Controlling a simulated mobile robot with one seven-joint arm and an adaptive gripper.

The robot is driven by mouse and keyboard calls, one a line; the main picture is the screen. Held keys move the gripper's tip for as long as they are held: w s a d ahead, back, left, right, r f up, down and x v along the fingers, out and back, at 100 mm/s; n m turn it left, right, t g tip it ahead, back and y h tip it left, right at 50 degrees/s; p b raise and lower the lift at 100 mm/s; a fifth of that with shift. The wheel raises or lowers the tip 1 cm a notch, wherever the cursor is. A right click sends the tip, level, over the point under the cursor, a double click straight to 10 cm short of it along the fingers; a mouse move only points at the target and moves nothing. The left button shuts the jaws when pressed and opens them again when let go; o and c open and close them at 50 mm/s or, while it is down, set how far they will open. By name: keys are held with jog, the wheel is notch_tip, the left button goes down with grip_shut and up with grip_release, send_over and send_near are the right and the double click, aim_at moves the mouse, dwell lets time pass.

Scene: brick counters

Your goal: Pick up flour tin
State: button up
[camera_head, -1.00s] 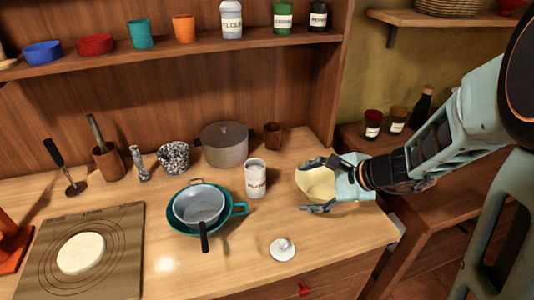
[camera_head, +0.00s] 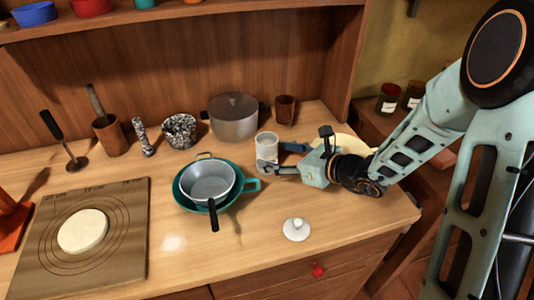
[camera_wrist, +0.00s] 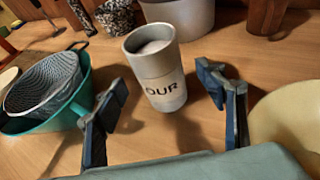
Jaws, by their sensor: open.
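The flour tin (camera_head: 266,148) is a pale grey-white cylinder with dark lettering, standing upright and open-topped on the wooden counter. In the wrist view the tin (camera_wrist: 157,70) shows "OUR" on its label and stands just beyond and between my fingertips. My gripper (camera_head: 272,158) reaches in from the right, low over the counter, with its fingers close to the tin. In the wrist view my gripper (camera_wrist: 165,92) is open, one finger on each side, with nothing held. A white round lid with a knob (camera_head: 296,229) lies on the counter in front.
A cream bowl (camera_wrist: 290,122) is right of my gripper. A lidded pot (camera_head: 233,120) and brown cup (camera_head: 285,110) stand behind. The front counter around the lid is clear.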

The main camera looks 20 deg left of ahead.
aim_at(267, 144)
jog(key=x, duration=0.4)
jog(key=shift+w+a, duration=0.1)
jog(key=shift+a, duration=0.1)
jog(key=shift+c, duration=0.7)
jog(key=c, duration=1.4)
jog(key=shift+c, duration=0.2)
jog(key=shift+r, duration=0.5)
notch_tip(267, 144, up, 2)
jog(key=shift+r, duration=0.15)
jog(key=s+d+r+p, duration=0.1)
jog(key=s+d+r, duration=0.6)
jog(key=s, duration=0.5)
notch_tip(267, 144, up, 3)
jog(key=shift+d+f, duration=0.15)
jog(key=shift+d, duration=0.15)
